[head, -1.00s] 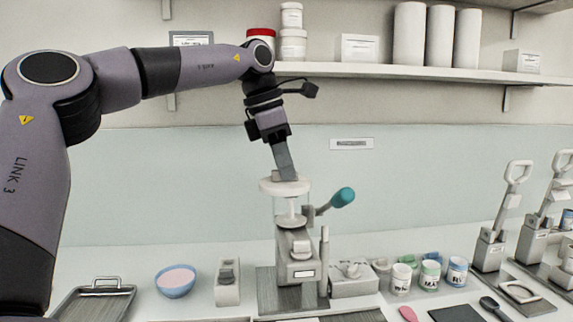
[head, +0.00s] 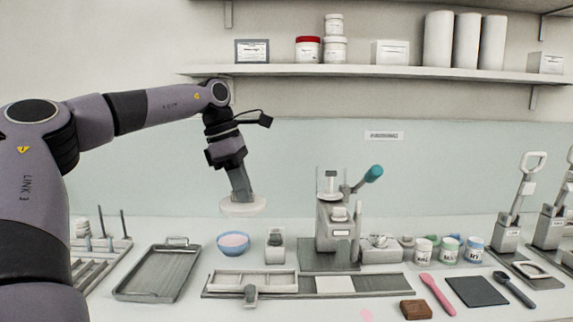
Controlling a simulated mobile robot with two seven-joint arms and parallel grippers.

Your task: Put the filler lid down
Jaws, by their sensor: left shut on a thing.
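The filler lid (head: 243,207) is a round, pale disc in the head view. My left gripper (head: 241,192) is shut on it from above and holds it in the air, over the area of the blue bowl (head: 233,249). The filler (head: 337,230) stands to the right on its dark base, with a teal-knobbed lever (head: 373,174). The filler's top is uncovered and apart from the lid. The fingertips' contact with the lid is too small to see clearly. My right gripper is not in view.
A metal tray (head: 158,272) lies left of the bowl. A long metal frame (head: 290,284) lies in front. Several labelled jars (head: 423,250) stand right of the filler. A pink spatula (head: 437,294) and dark mat (head: 477,291) lie front right. A shelf (head: 400,76) runs above.

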